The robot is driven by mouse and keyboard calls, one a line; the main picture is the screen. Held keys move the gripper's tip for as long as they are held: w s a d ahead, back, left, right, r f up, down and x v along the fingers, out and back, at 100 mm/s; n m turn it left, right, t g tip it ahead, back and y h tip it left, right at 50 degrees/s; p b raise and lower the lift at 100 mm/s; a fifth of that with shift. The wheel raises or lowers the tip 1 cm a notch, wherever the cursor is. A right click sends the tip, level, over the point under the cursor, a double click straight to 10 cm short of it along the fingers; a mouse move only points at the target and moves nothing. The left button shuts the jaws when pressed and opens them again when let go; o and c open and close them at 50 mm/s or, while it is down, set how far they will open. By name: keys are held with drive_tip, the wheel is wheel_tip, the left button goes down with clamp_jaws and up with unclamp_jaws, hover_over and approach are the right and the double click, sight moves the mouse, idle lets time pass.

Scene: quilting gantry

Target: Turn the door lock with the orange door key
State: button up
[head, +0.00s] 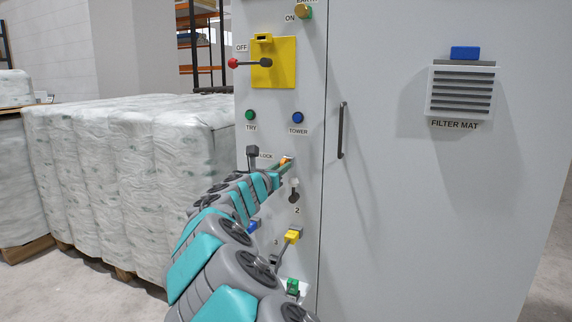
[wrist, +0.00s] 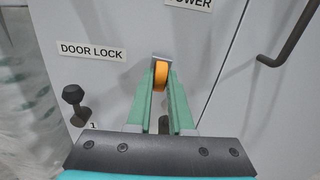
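The orange door key (wrist: 160,75) shows in the wrist view between the tips of my gripper's two green fingers (wrist: 161,88), which press on its sides. It sits at the cabinet face, right of the "DOOR LOCK" label (wrist: 91,51). A grey metal edge shows just above the orange part; the key's shaft and the lock's keyhole are hidden, so I cannot tell how deep the key is. In the head view only a small orange bit of the key (head: 286,160) shows beyond my gripper (head: 282,166).
A black knob lever (wrist: 74,100) marked 1 stands left of the fingers. The cabinet door handle (head: 341,131) is to the right. Wrapped pallets (head: 130,170) stand at left.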

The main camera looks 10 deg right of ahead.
drive_tip(key=o, duration=0.5)
drive_tip(key=shift+c, duration=0.2)
